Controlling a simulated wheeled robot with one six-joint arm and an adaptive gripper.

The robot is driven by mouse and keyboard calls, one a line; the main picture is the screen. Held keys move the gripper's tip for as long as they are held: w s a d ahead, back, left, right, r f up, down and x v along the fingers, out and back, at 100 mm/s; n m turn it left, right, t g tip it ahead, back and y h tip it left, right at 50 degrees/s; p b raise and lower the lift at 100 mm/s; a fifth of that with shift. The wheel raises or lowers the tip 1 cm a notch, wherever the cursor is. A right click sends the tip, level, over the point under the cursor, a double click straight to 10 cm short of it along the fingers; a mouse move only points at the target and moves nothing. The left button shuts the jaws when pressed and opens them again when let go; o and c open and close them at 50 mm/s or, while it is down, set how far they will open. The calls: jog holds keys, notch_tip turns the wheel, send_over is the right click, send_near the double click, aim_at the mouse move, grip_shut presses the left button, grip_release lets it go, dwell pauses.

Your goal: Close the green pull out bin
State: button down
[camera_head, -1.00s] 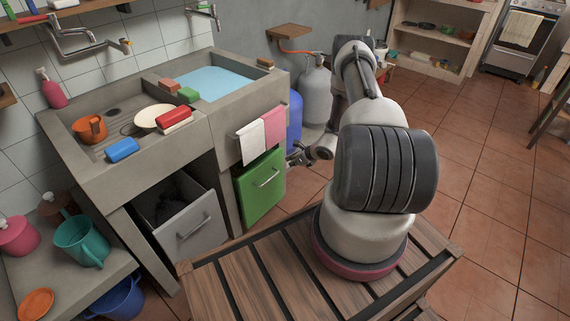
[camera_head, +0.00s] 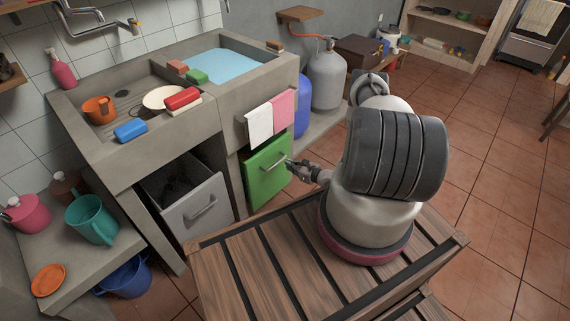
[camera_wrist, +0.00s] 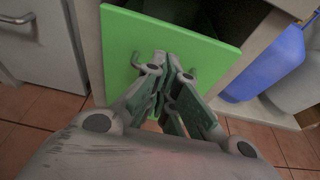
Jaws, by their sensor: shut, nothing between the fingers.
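The green pull out bin (camera_head: 267,172) sits under the sink counter, below the hanging towels. Its front stands out from the counter and has a metal handle (camera_head: 273,162). In the wrist view the green front panel (camera_wrist: 210,52) fills the upper middle, with a dark opening (camera_wrist: 222,14) behind its top edge. My gripper (camera_head: 291,164) is shut and empty, at the right side of the panel in the head view. In the wrist view its fingertips (camera_wrist: 168,62) overlap the panel face and hide part of the handle; I cannot tell whether they touch.
A grey bin (camera_head: 197,208) to the left is pulled out. White (camera_head: 260,126) and pink (camera_head: 283,110) towels hang above the green bin. A blue container (camera_head: 301,115) and a grey gas cylinder (camera_head: 328,82) stand to the right. Tiled floor is clear at right.

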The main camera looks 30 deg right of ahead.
send_near(266, 155)
jog(key=x, duration=0.5)
jog(key=shift+d+f, duration=0.1)
jog(key=shift+w+a, duration=0.2)
jog(key=shift+w, duration=0.4)
